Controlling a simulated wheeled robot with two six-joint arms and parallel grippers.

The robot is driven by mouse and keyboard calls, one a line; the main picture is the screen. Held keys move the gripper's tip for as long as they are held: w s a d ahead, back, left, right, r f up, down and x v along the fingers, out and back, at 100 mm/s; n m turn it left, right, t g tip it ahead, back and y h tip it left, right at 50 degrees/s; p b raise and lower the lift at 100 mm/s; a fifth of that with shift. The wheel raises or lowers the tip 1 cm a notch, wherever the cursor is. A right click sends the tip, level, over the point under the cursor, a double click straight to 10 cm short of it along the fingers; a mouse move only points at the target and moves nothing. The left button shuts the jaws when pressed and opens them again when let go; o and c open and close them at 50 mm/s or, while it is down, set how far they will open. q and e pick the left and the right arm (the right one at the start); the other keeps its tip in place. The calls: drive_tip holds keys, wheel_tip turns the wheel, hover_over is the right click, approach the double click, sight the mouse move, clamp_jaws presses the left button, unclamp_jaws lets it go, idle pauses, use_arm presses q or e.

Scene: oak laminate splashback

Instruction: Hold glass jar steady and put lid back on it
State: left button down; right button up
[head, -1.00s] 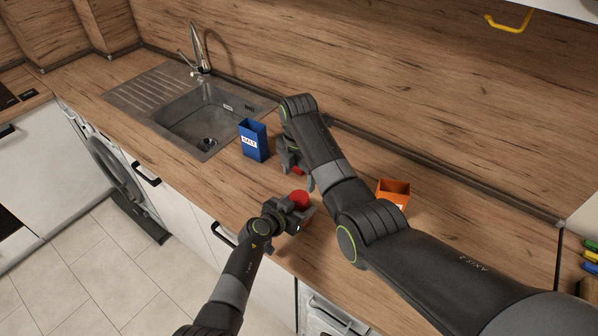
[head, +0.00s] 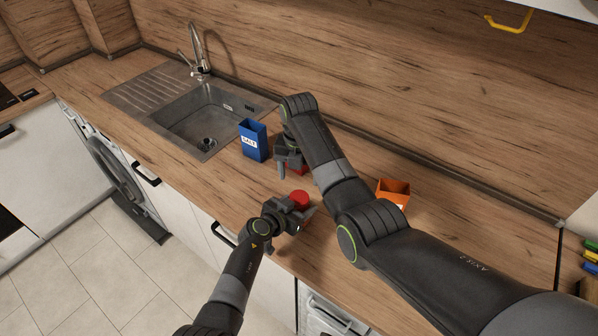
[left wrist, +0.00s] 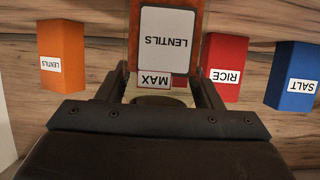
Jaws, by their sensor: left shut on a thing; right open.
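The glass jar (left wrist: 170,35) fills the middle of the left wrist view, upside down, with orange contents and labels reading LENTILS and MAX. My left gripper (head: 300,213) is shut on it near the counter's front edge; its fingers (left wrist: 162,85) sit on either side of the jar. A round bright red top (head: 300,197) shows above these fingers in the head view; I cannot tell whether it is a lid or the contents. My right gripper (head: 288,163) is open, behind the jar, close to the red box. No separate lid can be made out.
The blue SALT box (head: 253,140) stands left of my right gripper. The red RICE box (left wrist: 225,67) is partly hidden by that gripper in the head view. An orange LENTILS box (head: 393,190) stands to the right. The sink (head: 205,120) is further left.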

sight(299, 198)
drive_tip(key=shift+f, duration=3.9)
drive_tip(key=c, duration=1)
drive_tip(key=m, duration=0.6)
drive_tip(key=shift+m, duration=0.4)
drive_tip(key=m, duration=0.6)
drive_tip(key=o, duration=1.1)
drive_tip(key=shift+r, duration=2.25)
